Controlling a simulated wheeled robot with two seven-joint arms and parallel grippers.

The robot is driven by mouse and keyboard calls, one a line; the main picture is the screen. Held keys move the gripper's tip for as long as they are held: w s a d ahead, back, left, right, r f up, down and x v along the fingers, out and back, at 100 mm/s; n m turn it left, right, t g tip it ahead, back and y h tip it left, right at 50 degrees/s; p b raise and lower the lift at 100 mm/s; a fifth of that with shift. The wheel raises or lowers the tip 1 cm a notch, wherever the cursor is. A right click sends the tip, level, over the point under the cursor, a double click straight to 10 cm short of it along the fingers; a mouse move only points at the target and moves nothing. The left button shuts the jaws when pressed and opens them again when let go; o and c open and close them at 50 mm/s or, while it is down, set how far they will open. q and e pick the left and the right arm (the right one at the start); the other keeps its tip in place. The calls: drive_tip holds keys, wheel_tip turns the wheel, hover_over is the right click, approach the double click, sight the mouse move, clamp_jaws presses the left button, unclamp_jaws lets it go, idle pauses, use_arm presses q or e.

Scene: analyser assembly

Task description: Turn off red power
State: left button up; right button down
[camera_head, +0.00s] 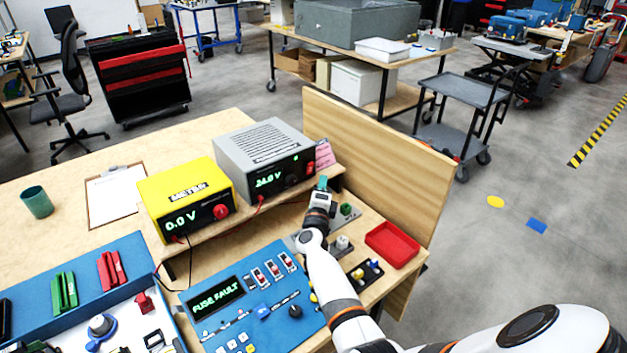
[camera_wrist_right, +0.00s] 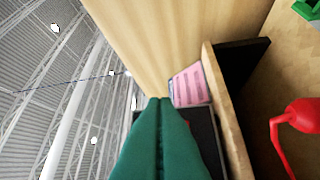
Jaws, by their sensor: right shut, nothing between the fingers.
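The grey power supply (camera_head: 264,155) stands on the wooden shelf and its green display reads about 24.0 V. A red switch (camera_head: 311,168) sits at the right end of its front panel. My right gripper (camera_head: 322,182) is just in front of and below this switch. Its green fingers (camera_wrist_right: 160,102) are shut together and empty, pointing at the supply's end and a pink note (camera_wrist_right: 190,85). I cannot tell whether the fingertips touch the switch, which I cannot make out in the wrist view. My left gripper is not in view.
The yellow meter (camera_head: 184,200) reads 0.0 V beside the supply. A blue panel (camera_head: 248,300) shows "FUSE FAULT". A red tray (camera_head: 392,244) lies right of my arm. A wooden board (camera_head: 380,140) stands behind the shelf. A red lead (camera_wrist_right: 295,125) shows in the wrist view.

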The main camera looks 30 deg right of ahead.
sight(312, 172)
drive_tip(key=w, duration=0.2)
drive_tip(key=w+r+b, duration=0.1)
drive_tip(key=w, duration=0.1)
drive_tip(key=shift+a, duration=0.15)
drive_tip(key=shift+w+r+n+g+p, duration=0.2)
drive_tip(key=shift+r+n+g+p, duration=0.25)
drive_tip(key=shift+p, duration=0.8)
drive_tip(key=shift+f+y, duration=0.25)
drive_tip(key=shift+y, duration=0.05)
